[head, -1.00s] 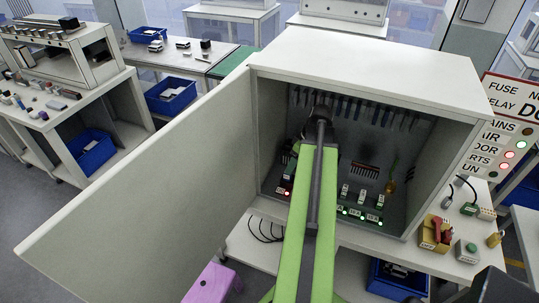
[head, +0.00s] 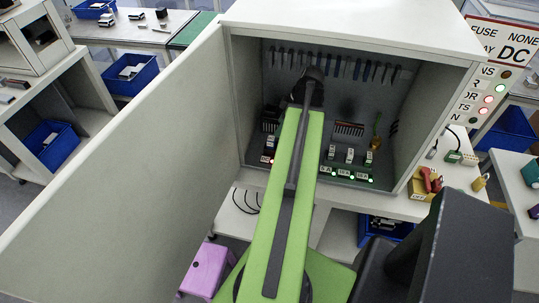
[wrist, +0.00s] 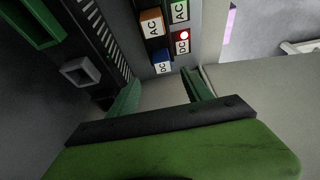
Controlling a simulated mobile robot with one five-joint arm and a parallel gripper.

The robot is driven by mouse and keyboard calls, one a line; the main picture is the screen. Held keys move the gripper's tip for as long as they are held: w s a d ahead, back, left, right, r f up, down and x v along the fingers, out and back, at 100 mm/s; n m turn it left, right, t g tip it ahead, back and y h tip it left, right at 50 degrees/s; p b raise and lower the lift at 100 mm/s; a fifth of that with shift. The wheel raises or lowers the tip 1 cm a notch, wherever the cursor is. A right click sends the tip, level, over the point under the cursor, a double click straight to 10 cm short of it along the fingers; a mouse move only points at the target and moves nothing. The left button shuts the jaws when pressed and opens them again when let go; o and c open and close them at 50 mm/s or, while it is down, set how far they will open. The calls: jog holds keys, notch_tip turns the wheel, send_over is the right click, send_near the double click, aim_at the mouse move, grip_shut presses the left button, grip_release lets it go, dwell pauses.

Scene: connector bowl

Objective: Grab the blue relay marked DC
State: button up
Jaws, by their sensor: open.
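The blue relay marked DC (wrist: 162,65) sits in the wrist view, just below an orange block marked AC (wrist: 151,24). To its right is a DC block with a lit red lamp (wrist: 182,42), with a green AC block (wrist: 180,10) above that. My gripper (wrist: 163,88) is open and empty. Its two green fingers point towards the relay row, and the blue relay shows beyond the gap between them, not gripped. In the head view my arm reaches into the open cabinet (head: 355,22) and my gripper is hidden. I cannot pick out the blue relay there.
The cabinet door (head: 120,150) stands open at the left. More lit modules (head: 348,172) line the cabinet floor to the right of my arm. A dark slotted housing (wrist: 95,45) is left of the relays in the wrist view. A sign (head: 500,45) reads DC.

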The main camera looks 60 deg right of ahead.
aim_at(272, 139)
jog(key=b+x, duration=0.2)
jog(key=x, duration=0.2)
jog(key=shift+s+d, duration=0.1)
jog(key=shift+s, duration=0.1)
jog(key=shift+w, duration=0.1)
jog(key=b+x, duration=0.5)
jog(key=shift+a+f, duration=0.2)
jog(key=shift+a, duration=0.15)
jog(key=shift+r, duration=0.2)
grip_shut()
